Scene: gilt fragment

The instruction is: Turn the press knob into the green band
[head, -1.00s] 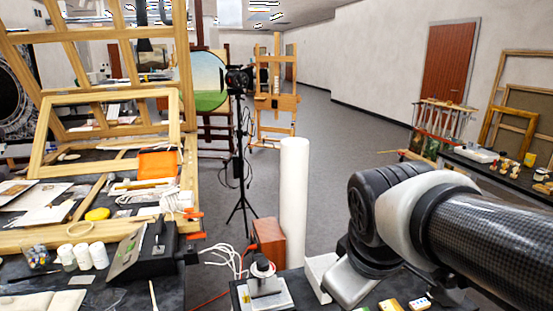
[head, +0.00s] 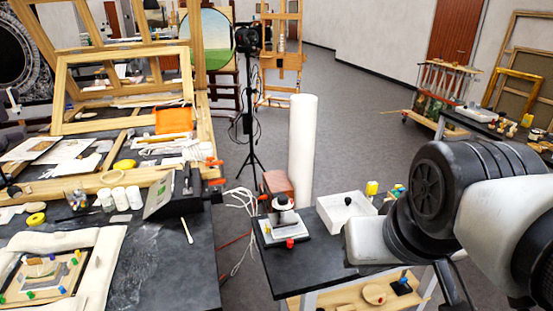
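A small press (head: 283,220) stands on the near left part of a dark cart top in the head view. It has a pale base plate (head: 268,236), a grey-white body and a dark upper part. A small red knob-like piece (head: 290,243) shows at its front edge. I cannot make out a green band or a dial reading at this size. My arm fills the right side, bent over the cart to the right of the press and apart from it. My gripper is not visible.
A white tray (head: 334,222) stands right of the press, with a yellow-topped item (head: 372,188) behind. A reddish box (head: 277,184) and white roll (head: 302,150) stand behind. A cluttered workbench (head: 185,270) is at left, with a gap and cables between it and the cart.

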